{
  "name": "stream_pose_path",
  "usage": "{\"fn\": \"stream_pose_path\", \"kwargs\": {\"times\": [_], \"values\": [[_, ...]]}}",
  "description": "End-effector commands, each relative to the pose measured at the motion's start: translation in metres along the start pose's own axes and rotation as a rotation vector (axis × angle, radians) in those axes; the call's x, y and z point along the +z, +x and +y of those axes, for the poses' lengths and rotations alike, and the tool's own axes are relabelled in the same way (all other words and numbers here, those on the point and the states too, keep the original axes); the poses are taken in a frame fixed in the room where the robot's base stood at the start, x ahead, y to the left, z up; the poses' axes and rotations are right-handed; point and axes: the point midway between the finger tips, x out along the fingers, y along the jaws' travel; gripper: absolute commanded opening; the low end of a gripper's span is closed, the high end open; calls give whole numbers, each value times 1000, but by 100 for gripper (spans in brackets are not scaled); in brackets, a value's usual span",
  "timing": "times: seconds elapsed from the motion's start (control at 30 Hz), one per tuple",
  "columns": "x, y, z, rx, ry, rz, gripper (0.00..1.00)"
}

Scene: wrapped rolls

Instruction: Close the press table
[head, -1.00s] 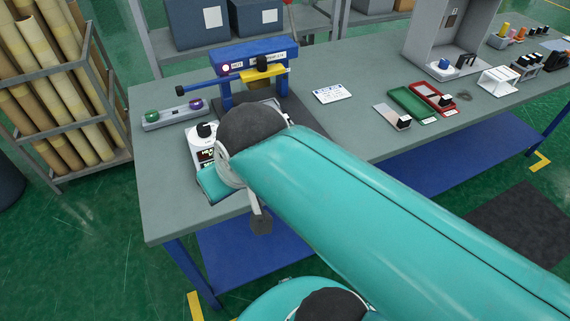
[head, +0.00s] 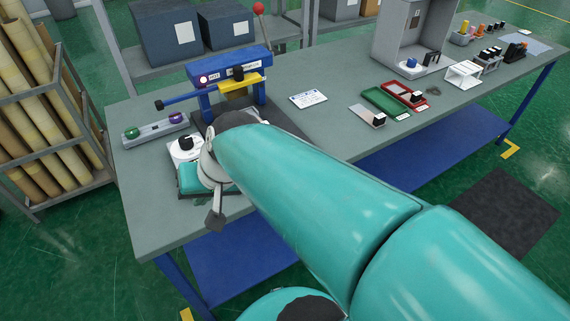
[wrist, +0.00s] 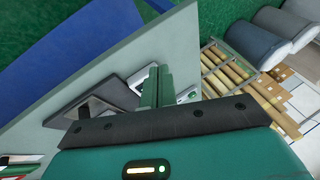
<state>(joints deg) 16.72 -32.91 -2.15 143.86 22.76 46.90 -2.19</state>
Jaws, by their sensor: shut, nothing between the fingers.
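The press (head: 232,82) stands at the left of the grey workbench (head: 160,220). It has a blue frame, a yellow bar, a blue side handle and a lever with a red ball (head: 258,9). A dark plate lies at its foot, largely behind my teal arm. How far the press table is out cannot be told. In the wrist view my gripper (wrist: 160,74) has its green fingers together, shut and empty, above the bench. A dark plate with a raised frame (wrist: 88,108) lies left of them.
A strip with a green and a purple knob (head: 156,132) lies left of the press. A white card (head: 308,98), a green tray (head: 386,101) and a red tray (head: 405,94) lie to the right. A rack of rolls (head: 45,120) stands at the left.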

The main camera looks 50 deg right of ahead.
Motion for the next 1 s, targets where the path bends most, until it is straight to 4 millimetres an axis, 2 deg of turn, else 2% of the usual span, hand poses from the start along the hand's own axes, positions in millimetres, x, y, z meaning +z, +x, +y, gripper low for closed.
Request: {"fn": "stream_pose_path", "kwargs": {"times": [0.17,0.3,0.37,0.57,0.73,0.87,1.0], "values": [[-32,18,42,-82,391,46,0],[-58,26,85,-144,703,123,0],[-64,26,107,-159,799,155,0],[-62,14,184,-166,920,226,0],[-50,-1,247,-179,1022,312,0],[-40,-9,275,-185,1065,362,0],[-36,-10,283,-187,1075,378,0]]}}
